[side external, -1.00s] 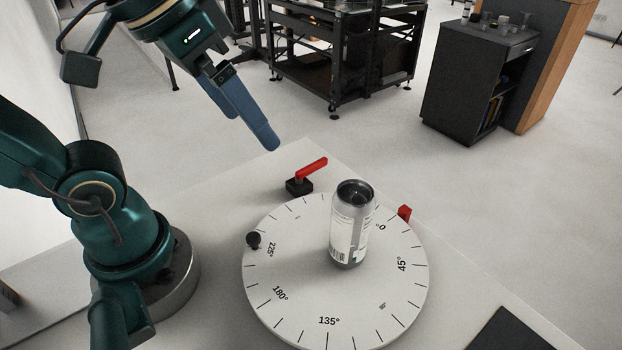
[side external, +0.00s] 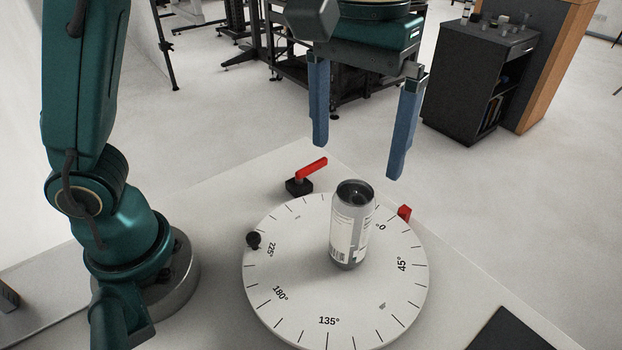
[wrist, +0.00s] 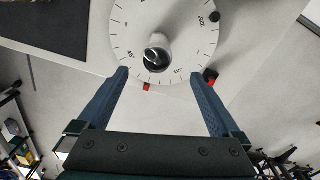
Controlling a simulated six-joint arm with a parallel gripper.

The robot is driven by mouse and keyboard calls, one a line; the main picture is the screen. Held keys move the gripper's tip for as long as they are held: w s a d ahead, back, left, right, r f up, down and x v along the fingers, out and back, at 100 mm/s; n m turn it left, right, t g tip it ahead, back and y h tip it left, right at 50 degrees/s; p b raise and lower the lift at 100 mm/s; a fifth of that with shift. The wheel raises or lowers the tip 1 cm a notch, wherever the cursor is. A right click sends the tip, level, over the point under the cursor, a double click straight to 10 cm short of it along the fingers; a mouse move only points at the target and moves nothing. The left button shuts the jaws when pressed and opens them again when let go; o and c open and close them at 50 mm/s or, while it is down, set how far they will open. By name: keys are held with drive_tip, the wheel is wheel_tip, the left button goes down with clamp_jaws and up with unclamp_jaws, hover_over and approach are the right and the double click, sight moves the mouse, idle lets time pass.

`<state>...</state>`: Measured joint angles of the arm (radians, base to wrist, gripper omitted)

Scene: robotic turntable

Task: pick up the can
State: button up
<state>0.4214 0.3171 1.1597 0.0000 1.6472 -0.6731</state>
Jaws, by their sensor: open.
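The can (side external: 352,226) is silver with a white label and stands upright on the white round turntable (side external: 285,300), right of its centre. In the wrist view the can (wrist: 158,58) shows from above, beyond and between the fingertips. My gripper (side external: 358,160) is open and empty, its two blue fingers pointing down above and behind the can in the side view. The gripper (wrist: 160,74) also shows in the wrist view with its fingers wide apart. Nothing touches the can.
A red-handled lever on a black block (side external: 300,186) stands behind the turntable. A black knob (side external: 254,240) sits at its left rim and a red marker (side external: 404,213) at its right rim. A dark flat pad (side external: 512,332) lies at the front right.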

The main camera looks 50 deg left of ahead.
sight(350, 229)
drive_tip(key=shift+w+d+f, duration=0.1)
drive_tip(key=shift+d+f, duration=0.2)
drive_tip(key=shift+d, duration=0.1)
wheel_tip(350, 229, down, 14)
drive_tip(key=shift+a+r, duration=0.1)
idle(0.4)
clamp_jaws()
